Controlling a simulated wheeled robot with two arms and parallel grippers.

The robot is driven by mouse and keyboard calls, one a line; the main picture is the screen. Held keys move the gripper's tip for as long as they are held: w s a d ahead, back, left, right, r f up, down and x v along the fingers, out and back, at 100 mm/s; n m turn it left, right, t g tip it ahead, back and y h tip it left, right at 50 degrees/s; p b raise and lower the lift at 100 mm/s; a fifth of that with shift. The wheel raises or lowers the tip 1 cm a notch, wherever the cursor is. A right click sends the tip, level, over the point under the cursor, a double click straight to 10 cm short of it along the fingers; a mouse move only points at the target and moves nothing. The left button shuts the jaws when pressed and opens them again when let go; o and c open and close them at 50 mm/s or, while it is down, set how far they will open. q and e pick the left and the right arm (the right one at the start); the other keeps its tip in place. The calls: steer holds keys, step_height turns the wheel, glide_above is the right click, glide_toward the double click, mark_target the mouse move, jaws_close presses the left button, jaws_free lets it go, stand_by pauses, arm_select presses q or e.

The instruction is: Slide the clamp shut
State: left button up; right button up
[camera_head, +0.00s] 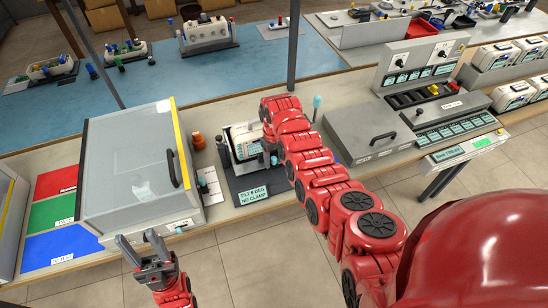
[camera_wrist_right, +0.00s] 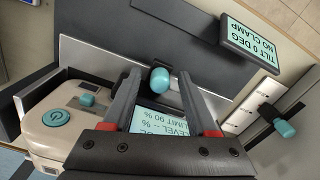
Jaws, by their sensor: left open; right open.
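The tilt fixture (camera_head: 236,182) is a dark stand holding a white monitor (camera_head: 243,133), which also shows in the right wrist view (camera_wrist_right: 45,135). Its small display (camera_head: 253,195) reads NO CLAMP; it also shows in the right wrist view (camera_wrist_right: 252,44). In the right wrist view, a teal knob (camera_wrist_right: 160,81), apparently the clamp's, sits between the open fingers of my right gripper (camera_wrist_right: 160,75). I cannot tell whether they touch it. My right gripper is mostly hidden by its arm in the head view. My left gripper (camera_head: 145,250) is open and empty, in front of the clear-lidded chamber.
The clear-lidded chamber (camera_head: 130,165) stands left of the fixture. Red, green and blue mats (camera_head: 52,214) lie farther left. A grey lidded box (camera_head: 368,130) and a test console (camera_head: 425,100) stand to the right. A teal-tipped lever (camera_head: 317,102) rises behind my right arm.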

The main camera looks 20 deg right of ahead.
steer(key=shift+f, duration=0.15)
jaws_close()
stand_by(1.4)
